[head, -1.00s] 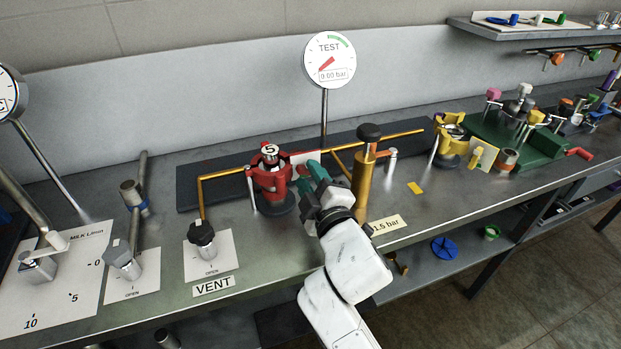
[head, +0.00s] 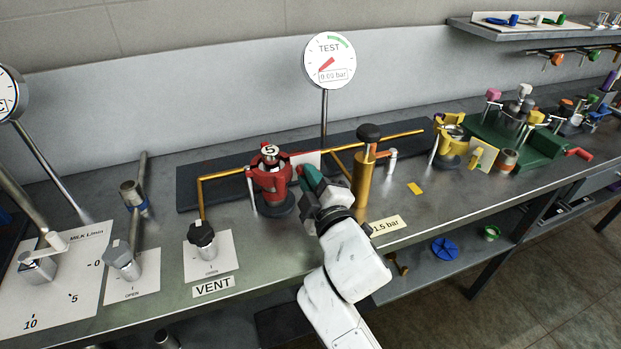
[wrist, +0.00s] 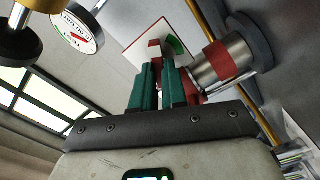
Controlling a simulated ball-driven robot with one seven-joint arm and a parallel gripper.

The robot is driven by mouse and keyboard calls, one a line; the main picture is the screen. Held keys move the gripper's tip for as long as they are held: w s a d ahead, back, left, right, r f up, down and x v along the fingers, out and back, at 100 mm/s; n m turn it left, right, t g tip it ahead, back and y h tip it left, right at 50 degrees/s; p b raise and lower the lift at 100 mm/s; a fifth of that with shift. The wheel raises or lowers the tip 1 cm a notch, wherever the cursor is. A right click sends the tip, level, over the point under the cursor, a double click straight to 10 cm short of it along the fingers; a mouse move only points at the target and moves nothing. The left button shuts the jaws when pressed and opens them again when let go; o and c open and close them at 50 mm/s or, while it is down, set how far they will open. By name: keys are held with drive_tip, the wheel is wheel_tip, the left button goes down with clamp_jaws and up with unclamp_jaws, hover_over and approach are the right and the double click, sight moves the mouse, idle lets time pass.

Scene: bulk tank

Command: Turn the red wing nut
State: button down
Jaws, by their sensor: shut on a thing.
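The red clamp (head: 268,183) stands around a steel fitting marked 5, left of my gripper (head: 306,176) in the head view. In the wrist view, my gripper's green fingers (wrist: 158,72) are close together, with a red piece, the wing nut (wrist: 154,48), showing at their tips. They are shut on it. The red clamp's band (wrist: 222,60) is around a steel cylinder just right of the fingers. In the head view the wing nut is hidden behind the fingers and cannot be made out.
A white card (wrist: 172,45) with a green mark is behind the fingertips. A brass post with a black knob (head: 365,165) stands close right of my gripper. The TEST gauge (head: 329,60) reads about 0.00 bar. The VENT valve (head: 202,235) is at the front left.

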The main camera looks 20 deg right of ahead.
drive_tip(key=m+b, duration=0.1)
drive_tip(key=m, duration=0.3)
drive_tip(key=m+b, duration=0.2)
drive_tip(key=m, duration=0.2)
drive_tip(key=m+b, duration=0.1)
drive_tip(key=m, duration=0.3)
drive_tip(key=shift+d, duration=0.3)
idle(0.5)
drive_tip(key=c, duration=1.2)
unclamp_jaws()
drive_tip(key=shift+r, duration=0.1)
drive_tip(key=shift+o, duration=0.2)
drive_tip(key=s+a, duration=0.1)
drive_tip(key=s, duration=0.9)
drive_tip(key=shift+s+b, duration=0.4)
